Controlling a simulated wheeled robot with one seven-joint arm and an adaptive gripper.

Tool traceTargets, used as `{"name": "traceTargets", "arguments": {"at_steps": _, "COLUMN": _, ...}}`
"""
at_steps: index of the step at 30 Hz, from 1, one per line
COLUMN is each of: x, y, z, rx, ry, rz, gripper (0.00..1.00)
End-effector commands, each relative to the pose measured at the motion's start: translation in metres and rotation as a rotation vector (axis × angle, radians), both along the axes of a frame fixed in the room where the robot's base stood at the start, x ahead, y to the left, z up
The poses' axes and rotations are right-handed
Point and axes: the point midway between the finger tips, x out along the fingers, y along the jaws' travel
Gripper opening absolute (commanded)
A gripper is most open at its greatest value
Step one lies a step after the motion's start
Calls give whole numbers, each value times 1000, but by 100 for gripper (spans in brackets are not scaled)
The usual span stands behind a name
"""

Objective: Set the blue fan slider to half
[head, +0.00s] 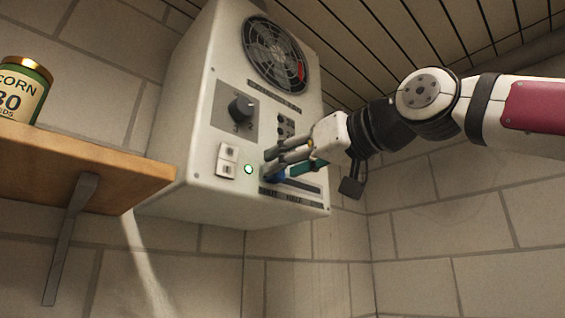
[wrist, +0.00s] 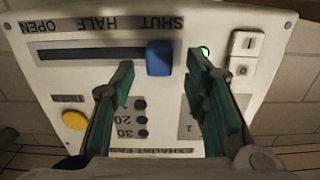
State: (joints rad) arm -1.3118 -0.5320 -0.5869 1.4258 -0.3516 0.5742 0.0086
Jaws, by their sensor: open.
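The blue fan slider (head: 281,174) sits at the left end of its dark slot on the front of the white control box (head: 205,120). In the wrist view, which is upside down, the blue slider (wrist: 159,58) stands by the SHUT label (wrist: 164,23), apart from the HALF label (wrist: 96,24). My gripper (head: 271,161) is at the lower front of the box, partly covering the slider. In the wrist view its two green-padded fingers (wrist: 158,68) are open, one on each side of the slider, with gaps showing. Whether either touches it I cannot tell.
A round fan grille (head: 274,54) is at the top of the box, with a dark knob (head: 241,108) below it. White rocker switches (head: 227,160) and a lit green lamp (head: 248,169) are left of the slider. A wooden shelf (head: 90,165) with a corn tin (head: 24,92) stands at left.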

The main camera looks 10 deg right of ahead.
Motion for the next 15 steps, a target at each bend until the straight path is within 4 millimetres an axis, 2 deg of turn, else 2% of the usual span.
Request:
{"name": "traceTargets", "arguments": {"at_steps": 6, "x": 15, "y": 11, "z": 0, "rx": 1, "ry": -1, "rz": 1, "gripper": 42}}
{"name": "traceTargets", "arguments": {"at_steps": 15, "x": 18, "y": 11, "z": 0, "rx": 1, "ry": -1, "rz": -1, "gripper": 42}}
